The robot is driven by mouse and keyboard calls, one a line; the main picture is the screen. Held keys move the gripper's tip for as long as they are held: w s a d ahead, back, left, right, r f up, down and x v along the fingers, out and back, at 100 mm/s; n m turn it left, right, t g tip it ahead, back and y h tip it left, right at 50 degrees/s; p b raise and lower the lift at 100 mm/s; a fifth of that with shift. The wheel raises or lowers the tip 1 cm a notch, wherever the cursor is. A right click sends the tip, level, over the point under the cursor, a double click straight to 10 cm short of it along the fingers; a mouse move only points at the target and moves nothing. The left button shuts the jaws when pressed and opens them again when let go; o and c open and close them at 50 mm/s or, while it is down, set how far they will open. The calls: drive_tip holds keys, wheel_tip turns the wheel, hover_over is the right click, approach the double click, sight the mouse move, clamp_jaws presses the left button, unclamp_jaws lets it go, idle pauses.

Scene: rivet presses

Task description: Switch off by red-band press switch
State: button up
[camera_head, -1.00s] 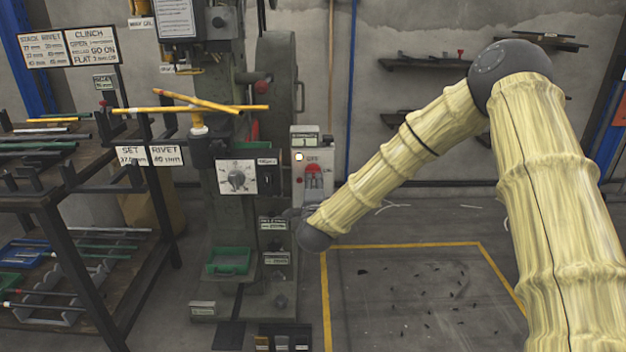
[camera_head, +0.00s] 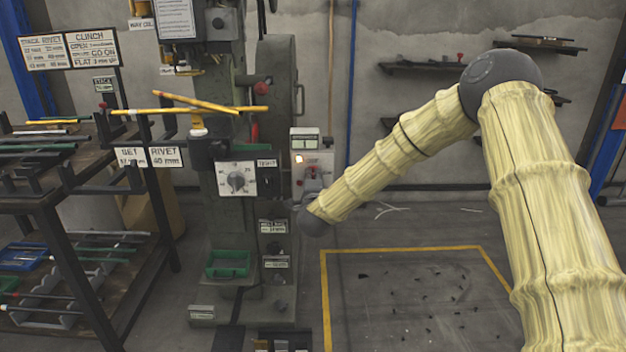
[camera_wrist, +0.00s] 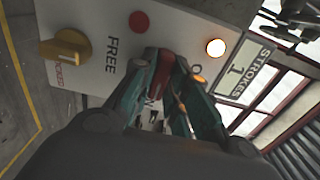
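The rivet press (camera_head: 238,120) stands left of centre in the head view, with a switch box (camera_head: 300,140) on its right side. In the wrist view the light grey switch panel (camera_wrist: 95,55) carries a red switch handle (camera_wrist: 161,72), with the word FREE beside it. My gripper (camera_wrist: 163,70) has its teal fingers on both sides of this handle, apparently touching it. In the head view my gripper (camera_head: 311,182) covers most of the red handle. A white lamp (camera_wrist: 215,48) on the panel is lit. Which position the handle points to is partly hidden by the fingers.
A yellow knob (camera_wrist: 66,48) and a red button (camera_wrist: 139,21) sit close by on the panel. A STROKES counter (camera_wrist: 245,70) reads 1. A rack with rods (camera_head: 60,190) stands left of the press. The yellow-marked floor (camera_head: 410,290) at right is clear apart from small debris.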

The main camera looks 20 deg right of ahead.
clamp_jaws()
drive_tip(key=n+p, duration=0.3)
drive_tip(key=shift+r+n, duration=0.15)
drive_tip(key=shift+n, duration=0.15)
drive_tip(key=n+p, duration=0.4)
drive_tip(key=n, duration=0.1)
drive_tip(key=n+p, duration=0.3)
drive_tip(key=n, duration=0.2)
drive_tip(key=shift+a+n, duration=0.1)
drive_tip(key=shift+n, duration=0.3)
drive_tip(key=shift+s+f+n+p, duration=0.15)
drive_tip(key=shift+n+p, duration=0.2)
drive_tip(key=shift+n, duration=0.55)
drive_tip(key=shift+w+f+n+p, duration=0.1)
drive_tip(key=shift+n+p, duration=0.2)
drive_tip(key=shift+n, duration=0.6)
drive_tip(key=o, duration=0.6)
unclamp_jaws()
